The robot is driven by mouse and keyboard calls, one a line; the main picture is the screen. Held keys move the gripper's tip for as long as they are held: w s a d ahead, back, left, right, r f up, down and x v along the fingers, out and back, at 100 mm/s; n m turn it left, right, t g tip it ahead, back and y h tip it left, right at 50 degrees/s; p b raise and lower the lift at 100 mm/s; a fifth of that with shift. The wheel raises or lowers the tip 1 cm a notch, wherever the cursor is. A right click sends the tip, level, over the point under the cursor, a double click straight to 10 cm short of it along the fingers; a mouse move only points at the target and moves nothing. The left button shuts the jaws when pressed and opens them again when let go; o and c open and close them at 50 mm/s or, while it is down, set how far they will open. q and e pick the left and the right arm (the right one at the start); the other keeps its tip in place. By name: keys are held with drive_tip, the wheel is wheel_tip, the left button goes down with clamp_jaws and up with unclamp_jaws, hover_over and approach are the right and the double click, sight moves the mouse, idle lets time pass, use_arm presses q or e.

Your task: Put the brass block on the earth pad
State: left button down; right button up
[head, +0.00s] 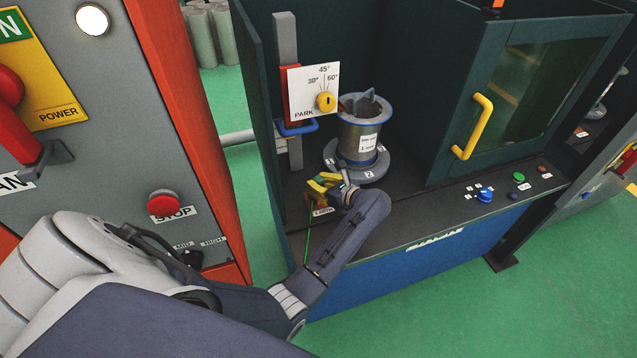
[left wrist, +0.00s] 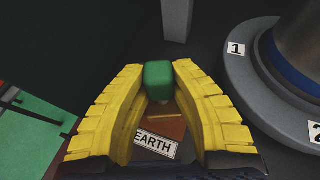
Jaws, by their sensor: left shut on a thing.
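My left gripper (head: 323,182) has yellow fingers and reaches onto the dark bench. In the left wrist view its fingers (left wrist: 159,85) are closed about a green block-shaped piece (left wrist: 159,78). A small pale, brassy part (left wrist: 172,103) shows just below the green piece; the fingers hide most of what is held. The brown earth pad (left wrist: 165,127) with a white EARTH label (left wrist: 157,145) lies under the fingertips. In the head view the EARTH label (head: 322,211) shows beside the gripper. I cannot tell whether the held piece touches the pad. My right gripper is not in view.
A flanged metal cylinder (head: 362,140) stands on a numbered round base (head: 372,173) close to the gripper. Behind it are a post with an angle plate (head: 313,91) and a blue handle (head: 298,128). A cabinet with a yellow handle (head: 472,126) is at right.

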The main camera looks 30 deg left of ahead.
use_arm(q)
drive_tip(key=c, duration=1.2)
unclamp_jaws()
wheel_tip(320, 180, up, 10)
